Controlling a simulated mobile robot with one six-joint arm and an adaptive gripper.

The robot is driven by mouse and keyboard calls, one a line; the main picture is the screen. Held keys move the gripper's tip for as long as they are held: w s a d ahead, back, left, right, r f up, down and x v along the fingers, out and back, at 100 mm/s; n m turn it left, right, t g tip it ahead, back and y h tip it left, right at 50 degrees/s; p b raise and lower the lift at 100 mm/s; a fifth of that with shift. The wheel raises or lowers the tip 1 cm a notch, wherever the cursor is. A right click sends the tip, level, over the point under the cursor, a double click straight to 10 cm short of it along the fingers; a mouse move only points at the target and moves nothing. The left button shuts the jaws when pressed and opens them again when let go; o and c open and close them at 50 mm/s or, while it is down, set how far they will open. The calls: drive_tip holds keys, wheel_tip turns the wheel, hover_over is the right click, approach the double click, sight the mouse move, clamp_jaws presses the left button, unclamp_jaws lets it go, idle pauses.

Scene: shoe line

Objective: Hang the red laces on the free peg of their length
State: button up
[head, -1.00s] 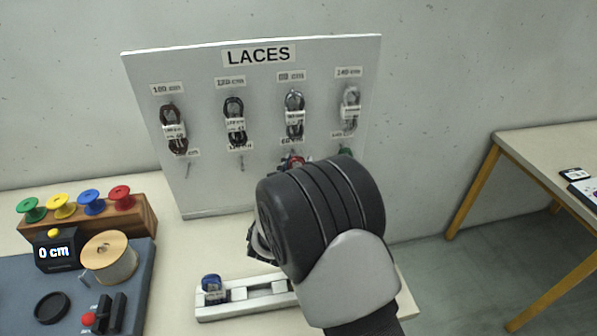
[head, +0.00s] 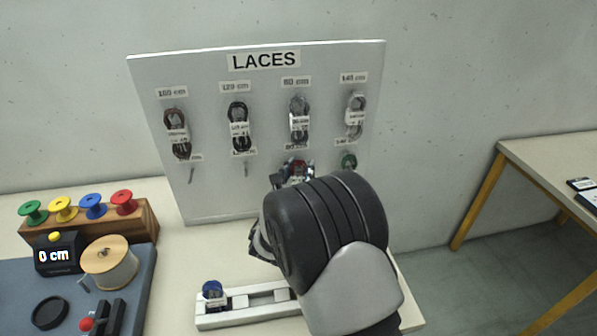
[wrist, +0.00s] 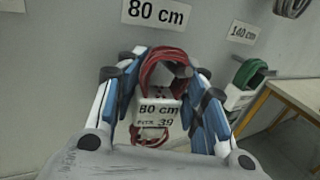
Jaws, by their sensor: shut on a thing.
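The red laces (wrist: 163,69) are a looped bundle with a white tag reading 80 cm. My gripper (wrist: 166,82) is shut on them, its blue-padded fingers on both sides of the bundle. In the head view the red laces (head: 298,168) show at my gripper (head: 295,175), in front of the lower row of the LACES board (head: 215,190). An 80 cm label (wrist: 156,13) is just above the bundle in the wrist view. The lower peg under that label is hidden, so I cannot tell whether the loop is around it.
Dark and grey laces hang on the upper pegs. Green laces (head: 348,161) hang on the lower 140 cm peg, right of my gripper. Two lower left pegs (head: 191,175) are bare. A white tray (head: 240,318) with a blue bundle (head: 213,291) and a spool rack (head: 148,220) stand below.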

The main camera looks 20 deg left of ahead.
drive_tip(key=shift+d, duration=0.1)
drive_tip(key=o, duration=1.1)
drive_tip(key=shift+w, duration=0.1)
drive_tip(key=shift+o, duration=0.2)
